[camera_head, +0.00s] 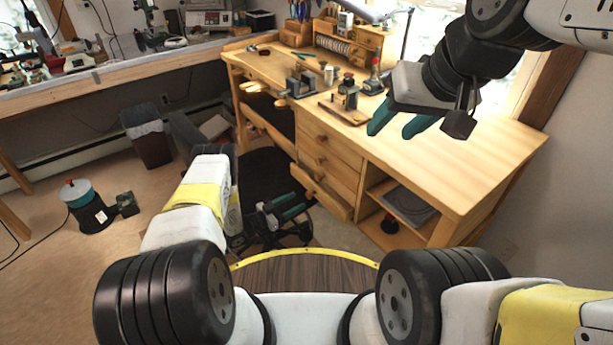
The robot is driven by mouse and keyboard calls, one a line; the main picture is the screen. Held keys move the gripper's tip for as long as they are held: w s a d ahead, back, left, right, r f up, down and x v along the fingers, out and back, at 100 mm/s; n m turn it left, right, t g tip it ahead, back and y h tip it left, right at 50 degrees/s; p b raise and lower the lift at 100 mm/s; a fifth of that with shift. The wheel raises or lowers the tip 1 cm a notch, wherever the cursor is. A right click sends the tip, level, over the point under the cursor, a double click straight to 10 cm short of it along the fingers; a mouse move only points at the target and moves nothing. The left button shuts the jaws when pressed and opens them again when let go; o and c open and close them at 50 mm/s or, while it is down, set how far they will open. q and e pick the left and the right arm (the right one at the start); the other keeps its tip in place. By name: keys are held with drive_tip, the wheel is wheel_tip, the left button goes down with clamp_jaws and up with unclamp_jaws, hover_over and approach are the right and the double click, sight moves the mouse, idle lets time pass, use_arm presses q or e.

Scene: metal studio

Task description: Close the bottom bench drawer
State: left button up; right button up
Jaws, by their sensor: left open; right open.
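The wooden bench (462,160) stands ahead, with a stack of drawers on its front. The bottom bench drawer (322,193) sticks out from the stack, low near the floor. The drawers above it (325,148) look flush with the front. My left gripper (290,208) is open, with teal fingers, just left of the bottom drawer's front in the picture; I cannot tell whether it touches it. My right gripper (400,122) is open and empty, appearing in front of the bench top at the upper right.
An open shelf (405,205) with a grey item lies right of the drawers. Vises and small tools (345,95) stand on the bench top. A dark bin (148,142) and a teal-and-black canister (86,205) stand on the floor at left. Floor between is mostly clear.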

sight(307, 195)
use_arm(q)
drive_tip(key=x, duration=0.5)
drive_tip(key=shift+c, duration=0.2)
clamp_jaws()
idle(1.2)
